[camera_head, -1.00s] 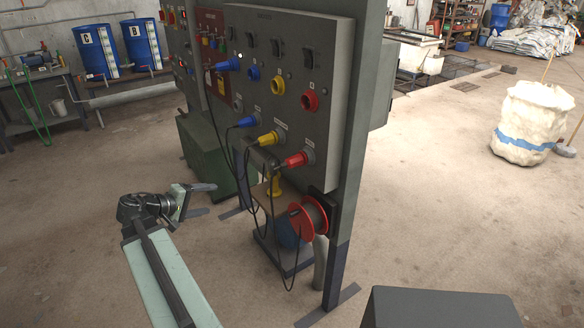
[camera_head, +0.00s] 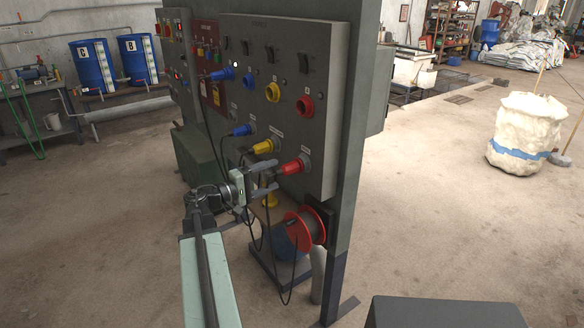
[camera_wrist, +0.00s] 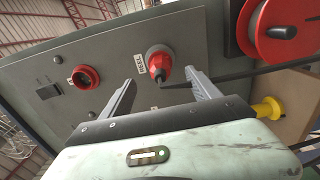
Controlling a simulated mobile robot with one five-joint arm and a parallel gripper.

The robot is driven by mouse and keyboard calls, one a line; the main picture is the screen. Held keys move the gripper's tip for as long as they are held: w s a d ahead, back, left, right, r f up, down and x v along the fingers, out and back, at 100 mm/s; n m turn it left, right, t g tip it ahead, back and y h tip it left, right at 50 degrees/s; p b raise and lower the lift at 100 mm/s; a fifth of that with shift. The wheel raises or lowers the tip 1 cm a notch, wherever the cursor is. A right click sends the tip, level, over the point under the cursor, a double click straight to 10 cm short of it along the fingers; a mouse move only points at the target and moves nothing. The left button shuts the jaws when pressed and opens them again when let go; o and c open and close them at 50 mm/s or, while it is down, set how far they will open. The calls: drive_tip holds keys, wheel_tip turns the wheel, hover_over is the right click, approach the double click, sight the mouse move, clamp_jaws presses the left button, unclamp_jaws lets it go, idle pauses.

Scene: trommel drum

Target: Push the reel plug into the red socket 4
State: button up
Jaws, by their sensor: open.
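The red reel plug (camera_head: 292,167) sits in the lower red outlet of the grey panel; it also shows in the wrist view (camera_wrist: 158,66), beside a label reading REEL. A dark cable runs from its tip. The upper red socket (camera_head: 305,105) is empty and shows in the wrist view (camera_wrist: 84,77); its number is not readable. My gripper (camera_head: 276,174) is open in front of the plug. In the wrist view its fingers (camera_wrist: 158,77) stand either side of the plug, apart from it.
A red cable reel (camera_head: 299,230) hangs low on the panel, right of my gripper. Blue (camera_head: 243,130) and yellow (camera_head: 264,147) plugs with hanging cables are just left of the red plug. A panel post (camera_head: 348,200) stands right.

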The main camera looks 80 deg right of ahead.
sight(283, 171)
drive_tip(key=x, duration=0.8)
idle(0.9)
clamp_jaws()
drive_tip(key=shift+v, duration=2.95)
drive_tip(key=shift+v, duration=2.55)
